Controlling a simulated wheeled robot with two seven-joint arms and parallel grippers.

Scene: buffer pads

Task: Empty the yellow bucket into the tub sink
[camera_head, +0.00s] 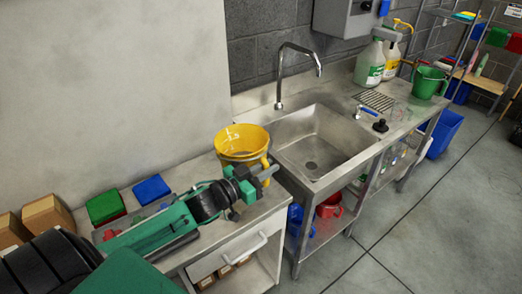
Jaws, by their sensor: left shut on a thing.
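The yellow bucket (240,139) stands upright on the steel counter just left of the tub sink; liquid seems to show inside it. The tub sink (342,139) is a square steel basin with a drain at its bottom and a tall faucet (281,75) behind it. My left gripper (266,174) reaches in from the left and is shut at the near right side of the bucket, on what looks like its yellow handle. The fingers partly hide the grip. My right gripper is not in view.
A wall lies behind; open floor (440,220) is at right.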

